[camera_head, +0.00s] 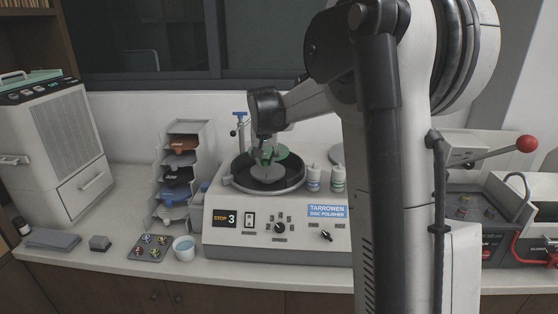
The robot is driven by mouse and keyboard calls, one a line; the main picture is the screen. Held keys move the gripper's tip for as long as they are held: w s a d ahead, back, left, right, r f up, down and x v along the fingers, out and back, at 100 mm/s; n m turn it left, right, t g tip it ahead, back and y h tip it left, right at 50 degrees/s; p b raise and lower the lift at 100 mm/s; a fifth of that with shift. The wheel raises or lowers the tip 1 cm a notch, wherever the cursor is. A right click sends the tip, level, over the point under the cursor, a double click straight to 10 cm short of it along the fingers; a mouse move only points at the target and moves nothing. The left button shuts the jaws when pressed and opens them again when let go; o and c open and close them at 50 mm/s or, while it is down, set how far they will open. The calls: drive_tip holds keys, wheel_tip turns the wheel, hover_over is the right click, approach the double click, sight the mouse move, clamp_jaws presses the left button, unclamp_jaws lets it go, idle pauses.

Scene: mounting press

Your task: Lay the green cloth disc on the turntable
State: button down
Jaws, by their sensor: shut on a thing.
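The disc polisher (278,224) stands on the counter with a round dark bowl (299,176) in its top. A grey turntable (268,175) shows inside the bowl. My gripper (267,158) reaches down over the bowl from above and is shut on the green cloth disc (284,153). The disc shows beside and behind the fingers, over the back part of the turntable. The fingers hide part of the disc. I cannot tell whether the disc touches the turntable.
Two small bottles (338,178) stand on the polisher right of the bowl. A blue-topped post (239,130) rises at its back left. A tiered rack (182,170), a white cup (184,248) and a sample tray (151,247) stand to the left. My arm hides the counter right of the polisher.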

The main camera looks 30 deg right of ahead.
drive_tip(key=shift+w+a+f, duration=0.15)
drive_tip(key=shift+a+f, duration=0.05)
drive_tip(key=shift+f, duration=0.35)
drive_tip(key=shift+d+f+b, duration=0.1)
drive_tip(key=shift+f+b, duration=1.95)
drive_tip(key=shift+f, duration=1.05)
drive_tip(key=c, duration=1.4)
unclamp_jaws()
drive_tip(key=shift+c, duration=0.2)
drive_tip(key=v, duration=1.2)
